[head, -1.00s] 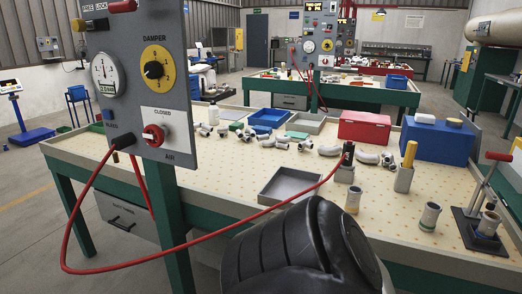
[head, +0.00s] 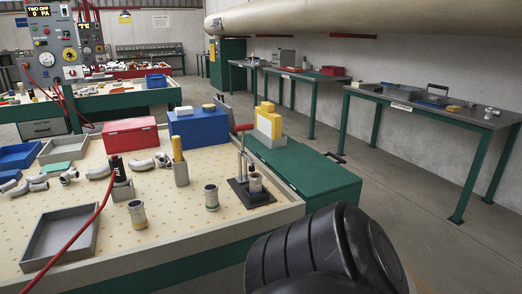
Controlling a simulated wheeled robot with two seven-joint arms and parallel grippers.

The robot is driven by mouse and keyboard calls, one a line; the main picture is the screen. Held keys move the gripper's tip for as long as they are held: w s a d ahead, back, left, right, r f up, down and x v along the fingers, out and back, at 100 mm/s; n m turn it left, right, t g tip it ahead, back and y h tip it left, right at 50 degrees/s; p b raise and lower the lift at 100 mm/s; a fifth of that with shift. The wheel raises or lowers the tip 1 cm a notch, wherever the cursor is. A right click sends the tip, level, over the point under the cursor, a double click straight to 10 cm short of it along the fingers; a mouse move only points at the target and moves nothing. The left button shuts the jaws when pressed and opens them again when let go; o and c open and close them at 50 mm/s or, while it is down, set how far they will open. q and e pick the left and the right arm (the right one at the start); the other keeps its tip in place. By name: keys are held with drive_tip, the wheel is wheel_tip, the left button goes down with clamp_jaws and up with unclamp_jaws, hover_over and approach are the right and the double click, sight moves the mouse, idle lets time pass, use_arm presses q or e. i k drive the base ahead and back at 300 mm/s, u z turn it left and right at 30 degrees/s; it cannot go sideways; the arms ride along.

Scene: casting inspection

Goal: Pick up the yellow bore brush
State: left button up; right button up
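The yellow bore brush appears to be the yellow upright stick (head: 177,149) on the near table. It stands in a narrow grey holder (head: 181,175), and its lower end is hidden inside. Neither of my grippers shows in the head view. Only a black rounded part of my own body shows at the bottom right.
Beside the holder are a pipe piece (head: 138,216), another with a green band (head: 211,197) and a lever press (head: 249,187). A red box (head: 130,137) and blue box (head: 198,128) stand behind. A grey tray (head: 60,240) and red hose lie left. Floor at right is clear.

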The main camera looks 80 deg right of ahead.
sight(175, 139)
drive_tip(key=z, duration=2.5)
